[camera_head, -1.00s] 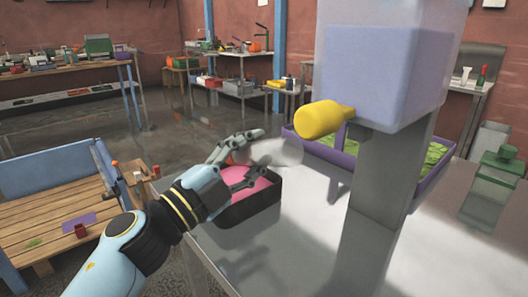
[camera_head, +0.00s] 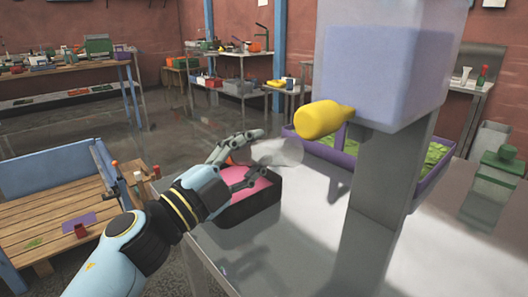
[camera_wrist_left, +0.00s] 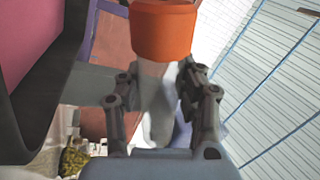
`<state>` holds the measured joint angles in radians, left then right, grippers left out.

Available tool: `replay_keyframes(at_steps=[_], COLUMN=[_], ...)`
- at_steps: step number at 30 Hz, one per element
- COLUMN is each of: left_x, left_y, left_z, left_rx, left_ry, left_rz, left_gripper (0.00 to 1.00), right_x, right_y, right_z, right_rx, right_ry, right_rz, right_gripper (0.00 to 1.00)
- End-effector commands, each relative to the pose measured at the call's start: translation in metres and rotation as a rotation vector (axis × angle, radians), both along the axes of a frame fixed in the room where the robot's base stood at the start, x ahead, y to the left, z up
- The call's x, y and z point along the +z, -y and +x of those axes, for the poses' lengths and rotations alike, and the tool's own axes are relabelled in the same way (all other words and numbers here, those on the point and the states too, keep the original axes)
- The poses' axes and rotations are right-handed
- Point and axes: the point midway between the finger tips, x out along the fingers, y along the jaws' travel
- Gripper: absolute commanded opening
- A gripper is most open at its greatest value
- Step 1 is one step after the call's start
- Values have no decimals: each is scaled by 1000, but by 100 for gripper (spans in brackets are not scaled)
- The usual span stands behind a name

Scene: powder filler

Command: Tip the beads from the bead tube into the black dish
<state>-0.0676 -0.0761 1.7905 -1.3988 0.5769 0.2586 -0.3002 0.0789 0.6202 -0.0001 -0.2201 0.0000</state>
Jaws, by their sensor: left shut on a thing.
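The bead tube (camera_head: 278,152) is clear and lies close to level in the head view, over the far side of the black dish. Its orange end (camera_wrist_left: 165,32) shows large in the left wrist view. My left gripper (camera_head: 252,158) is shut on the tube, with a finger on each side of it. The black dish (camera_head: 262,207) stands on the metal table below the gripper, with pink inside it. The dish wall also shows at the left of the wrist view (camera_wrist_left: 62,80). I cannot make out beads in the tube. My right gripper is not in view.
A powder filler (camera_head: 390,75) with a yellow nozzle (camera_head: 322,119) stands right of the tube. Behind it is a purple tray (camera_head: 320,150) with green contents. The metal table (camera_head: 290,255) is clear in front.

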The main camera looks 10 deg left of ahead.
Motion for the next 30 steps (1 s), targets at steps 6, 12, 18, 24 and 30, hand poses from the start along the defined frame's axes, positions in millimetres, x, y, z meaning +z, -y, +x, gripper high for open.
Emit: replay_keyframes(at_steps=[6, 12, 18, 24, 30], left_x=[10, 50, 96, 120, 120], left_y=[-1, -1, -1, 0, 0], left_z=[1, 1, 0, 0, 0], left_rx=[1, -1, 2, 1, 0], left_ry=[95, 467, 905, 1182, 1204], left_rz=[119, 595, 1157, 1517, 1549], left_gripper=[0, 0, 0, 0, 0], right_x=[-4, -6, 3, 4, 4], right_y=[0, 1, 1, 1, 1], right_z=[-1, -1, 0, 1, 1], right_rx=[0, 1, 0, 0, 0], right_ry=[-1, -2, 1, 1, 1], right_rz=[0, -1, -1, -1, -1], right_gripper=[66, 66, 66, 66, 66])
